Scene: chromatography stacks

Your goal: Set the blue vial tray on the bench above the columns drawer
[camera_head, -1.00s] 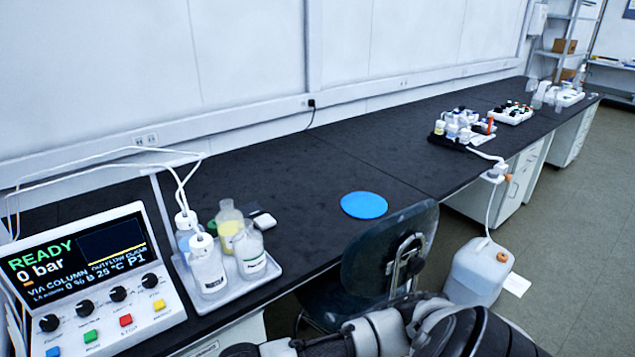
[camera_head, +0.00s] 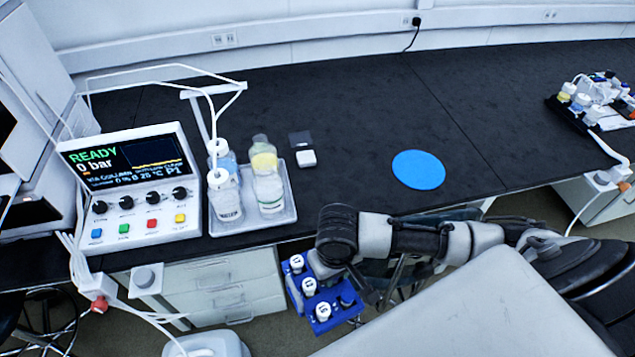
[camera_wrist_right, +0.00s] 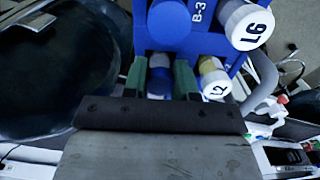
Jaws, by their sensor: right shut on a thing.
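The blue vial tray (camera_head: 298,304) hangs in front of the bench, below its top, at the lower middle of the head view. It carries several white-capped vials. My right gripper (camera_wrist_right: 160,85) is shut on the tray; in the wrist view its green-edged fingers reach the tray (camera_wrist_right: 207,45), marked B-3. In the head view the right gripper (camera_head: 332,272) is partly hidden by its own wrist. A white drawer unit (camera_head: 222,285) stands under the bench (camera_head: 330,150), left of the tray; I cannot read any drawer label. My left gripper is not in view.
A pump console (camera_head: 130,185) and a grey tray (camera_head: 284,216) with bottles stand on the bench above the drawers. A blue disc (camera_head: 418,169) lies further right. Bench between them is mostly clear. A chair is partly hidden behind my right arm.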

